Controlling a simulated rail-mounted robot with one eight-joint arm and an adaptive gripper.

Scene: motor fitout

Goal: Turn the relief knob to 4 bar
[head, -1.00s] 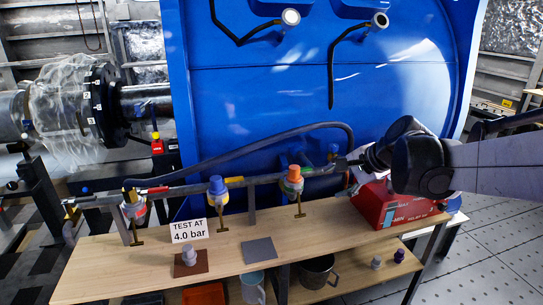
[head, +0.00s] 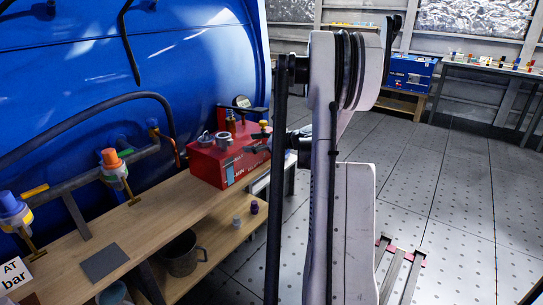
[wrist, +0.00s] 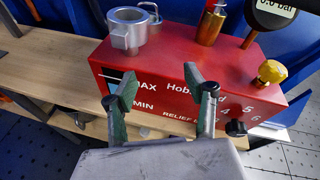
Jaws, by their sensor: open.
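The red test pump box (wrist: 150,62) fills the upper middle of the wrist view, with "MAX", "MIN" and "RELIEF" lettering. A small black knob (wrist: 236,128), apparently the relief knob, sits low on its front face beside the numbers 4, 5 and 6. Its pointer setting is not readable. My gripper (wrist: 164,92) is open and empty in front of the face. Its right finger is just left of the knob and covers some lettering. In the head view the box (head: 209,165) stands at the bench's right end, partly behind my arm.
A yellow knob (wrist: 272,72) is on the box's right side, and a gauge (wrist: 272,10) reading 0.0 bar rises above it. A metal cylinder (wrist: 127,32) and a brass fitting (wrist: 211,22) stand on top.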

